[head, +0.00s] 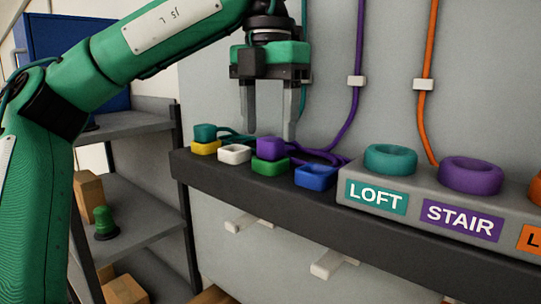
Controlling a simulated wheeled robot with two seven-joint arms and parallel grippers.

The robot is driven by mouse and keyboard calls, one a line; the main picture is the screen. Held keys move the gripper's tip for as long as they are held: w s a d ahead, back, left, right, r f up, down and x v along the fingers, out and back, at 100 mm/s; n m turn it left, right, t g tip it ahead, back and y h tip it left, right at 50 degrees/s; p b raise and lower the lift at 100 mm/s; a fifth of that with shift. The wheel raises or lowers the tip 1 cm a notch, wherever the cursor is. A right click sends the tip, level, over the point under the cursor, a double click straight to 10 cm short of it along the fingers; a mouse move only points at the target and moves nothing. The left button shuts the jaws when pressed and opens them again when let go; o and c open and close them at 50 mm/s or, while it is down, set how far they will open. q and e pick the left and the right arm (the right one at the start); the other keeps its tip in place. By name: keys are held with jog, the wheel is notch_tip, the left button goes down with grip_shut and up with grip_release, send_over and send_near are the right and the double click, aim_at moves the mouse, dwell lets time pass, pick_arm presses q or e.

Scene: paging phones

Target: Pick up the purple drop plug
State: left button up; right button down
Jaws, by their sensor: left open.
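The purple drop plug (270,148) is a small block on top of a green block (269,167) on the dark shelf; a purple cable (352,90) runs from its right side up the wall. My left gripper (268,134) points down just above the purple plug. Its jaws are open, with one grey finger to either side of the plug as seen here. Whether the fingertips reach beside it or stop behind or above it I cannot tell. My right gripper is not in view.
A teal plug (205,132) on a yellow block (206,147), a white block (234,154) and a blue block (316,177) stand close by. The teal LOFT ring (390,159) and purple STAIR ring (470,176) sit on a grey console at right.

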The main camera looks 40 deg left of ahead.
pick_arm(q)
jog(key=shift+w+f, duration=0.2)
jog(key=shift+f, duration=0.85)
jog(key=shift+s+f, duration=0.15)
jog(key=shift+f, duration=0.1)
jog(key=c, duration=1.1)
jog(key=shift+r, duration=0.15)
